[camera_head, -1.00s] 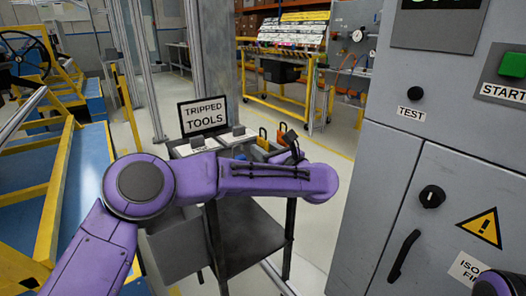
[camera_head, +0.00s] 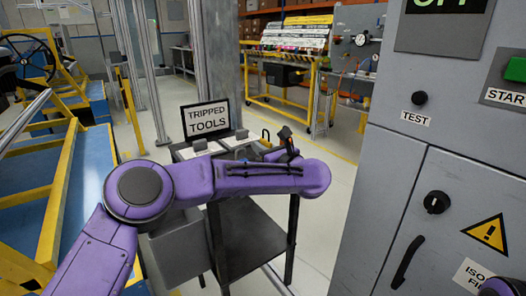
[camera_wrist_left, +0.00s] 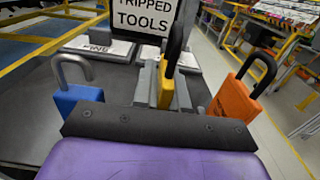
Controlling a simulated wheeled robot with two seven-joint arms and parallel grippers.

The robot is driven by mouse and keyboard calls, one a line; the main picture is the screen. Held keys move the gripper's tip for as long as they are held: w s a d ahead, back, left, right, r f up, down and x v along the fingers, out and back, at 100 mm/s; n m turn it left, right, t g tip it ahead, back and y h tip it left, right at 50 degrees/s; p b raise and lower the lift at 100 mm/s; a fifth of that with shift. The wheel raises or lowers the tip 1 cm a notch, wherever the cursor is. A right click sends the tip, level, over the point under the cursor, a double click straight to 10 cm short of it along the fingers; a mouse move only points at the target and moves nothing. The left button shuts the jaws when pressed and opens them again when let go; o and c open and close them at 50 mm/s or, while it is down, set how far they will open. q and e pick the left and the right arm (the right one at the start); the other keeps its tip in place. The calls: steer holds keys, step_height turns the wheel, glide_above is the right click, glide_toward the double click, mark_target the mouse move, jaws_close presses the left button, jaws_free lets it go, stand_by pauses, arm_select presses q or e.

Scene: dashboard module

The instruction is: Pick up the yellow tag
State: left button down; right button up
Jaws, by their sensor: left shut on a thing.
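The yellow tag (camera_wrist_left: 166,88) has the form of a padlock with a dark shackle and stands upright in the middle of the left wrist view. My left gripper (camera_wrist_left: 168,98) has its grey fingers on either side of the yellow body and is shut on it. The wrist housing hides the tag's lower part, so I cannot tell whether it touches the surface below. In the head view the left gripper (camera_head: 286,140) is small and dark over the cart's far right side, partly behind my forearm. My right gripper is not in view.
A blue padlock (camera_wrist_left: 76,90) stands left of the gripper and an orange padlock (camera_wrist_left: 243,88) close on its right. A "TRIPPED TOOLS" sign (camera_head: 206,117) stands at the back of the cart (camera_head: 250,235). A grey cabinet (camera_head: 400,190) rises at right.

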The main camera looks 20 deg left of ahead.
mark_target(263, 138)
arm_select(q)
steer(key=r, duration=0.3)
steer(key=shift+s+d+r, duration=0.15)
steer(key=shift+s+r, duration=0.05)
steer(key=shift+s, duration=0.05)
steer(key=s+d+r, duration=0.5)
steer(key=s+r, duration=0.4)
steer(key=s, duration=0.3)
steer(key=shift+s, duration=0.25)
